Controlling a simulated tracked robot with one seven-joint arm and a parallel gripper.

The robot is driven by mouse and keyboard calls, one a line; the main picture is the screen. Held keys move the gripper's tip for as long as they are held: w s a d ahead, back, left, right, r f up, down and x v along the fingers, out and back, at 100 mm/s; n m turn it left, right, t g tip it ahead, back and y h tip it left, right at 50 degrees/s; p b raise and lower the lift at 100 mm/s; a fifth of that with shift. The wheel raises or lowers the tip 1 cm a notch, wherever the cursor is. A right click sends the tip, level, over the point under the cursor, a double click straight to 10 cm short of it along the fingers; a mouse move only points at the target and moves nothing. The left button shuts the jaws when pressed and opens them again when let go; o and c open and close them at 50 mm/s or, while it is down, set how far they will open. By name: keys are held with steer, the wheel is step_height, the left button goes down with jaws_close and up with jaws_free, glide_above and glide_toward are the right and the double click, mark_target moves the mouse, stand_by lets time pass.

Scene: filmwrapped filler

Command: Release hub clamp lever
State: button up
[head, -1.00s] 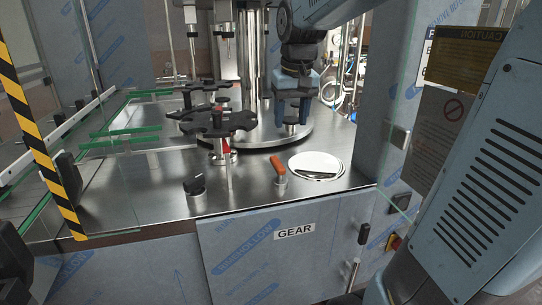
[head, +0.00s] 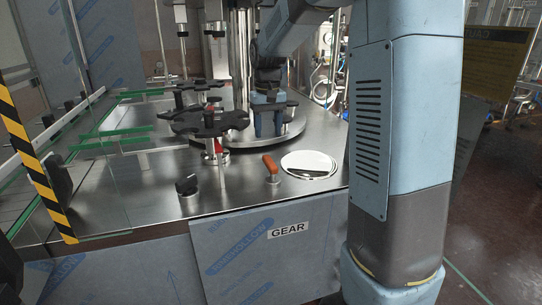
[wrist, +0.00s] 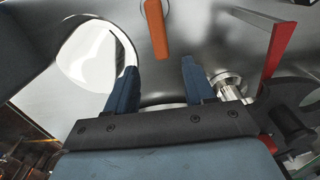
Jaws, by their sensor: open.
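A red lever (head: 218,146) shows on the metal hub under the front black star wheel (head: 209,121). In the wrist view the red lever (wrist: 281,48) is a long bent bar at upper right, beside the dark star wheel (wrist: 295,98). My gripper (head: 267,127) is right of the star wheel, behind the orange handle. In the wrist view my gripper (wrist: 160,68) has its two blue fingers apart, with nothing between them. The red lever lies outside the right finger, not touching it.
An orange handle (head: 270,164) stands on the steel deck, next to a round white plate (head: 309,164). A black knob (head: 186,185) is at the front left. A yellow-black striped post (head: 37,165) and glass guard stand left.

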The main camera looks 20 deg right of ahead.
mark_target(268, 158)
step_height(268, 158, down, 9)
steer(key=shift+f, duration=0.2)
stand_by(0.4)
jaws_close()
stand_by(0.4)
